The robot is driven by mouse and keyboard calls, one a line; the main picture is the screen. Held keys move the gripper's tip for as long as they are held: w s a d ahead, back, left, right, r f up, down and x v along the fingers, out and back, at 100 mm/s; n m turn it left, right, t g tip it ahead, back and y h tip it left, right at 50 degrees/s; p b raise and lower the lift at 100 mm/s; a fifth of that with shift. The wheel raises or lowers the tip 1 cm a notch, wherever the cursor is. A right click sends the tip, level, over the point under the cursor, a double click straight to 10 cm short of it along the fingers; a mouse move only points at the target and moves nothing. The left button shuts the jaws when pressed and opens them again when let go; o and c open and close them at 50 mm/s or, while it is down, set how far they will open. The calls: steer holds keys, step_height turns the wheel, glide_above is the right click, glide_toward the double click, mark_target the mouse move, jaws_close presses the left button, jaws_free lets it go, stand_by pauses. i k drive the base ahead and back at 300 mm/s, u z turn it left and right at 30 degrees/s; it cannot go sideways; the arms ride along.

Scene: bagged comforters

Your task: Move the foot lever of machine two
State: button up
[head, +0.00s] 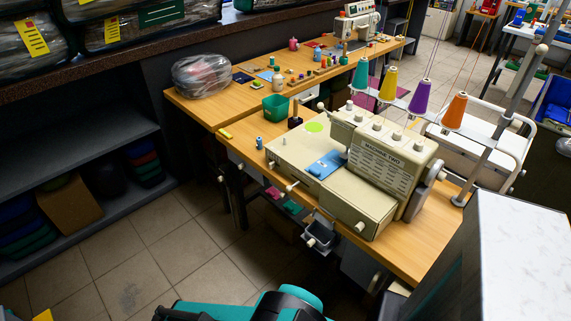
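A cream overlock sewing machine labelled "MACHINE TWO" (392,165) stands on a wooden sewing table (425,245) right of the middle. Thread cones in teal, yellow, purple and orange stand above it. A small pale lever or knob (292,187) sticks out at its front left, and another knob (360,227) sits at its lower front. I cannot tell which part, if either, is the foot lever. A blue cloth piece (326,164) lies on the machine's bed. Part of my teal arm shows at the bottom edge. My gripper is not in view.
A small grey bin (320,236) hangs below the table's front edge. A green box (276,107) and a bagged bundle (201,74) are on the tables behind. A grey cabinet (505,255) with a marble-like side stands at lower right. Tiled floor (150,255) is clear at left.

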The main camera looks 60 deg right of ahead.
mark_target(320, 105)
steer(key=u, duration=1.6)
steer(key=k, duration=0.1)
steer(key=z, duration=3.1)
steer(key=k, duration=0.95)
steer(key=u, duration=0.15)
steer(key=i, duration=0.6)
steer(key=z, duration=0.05)
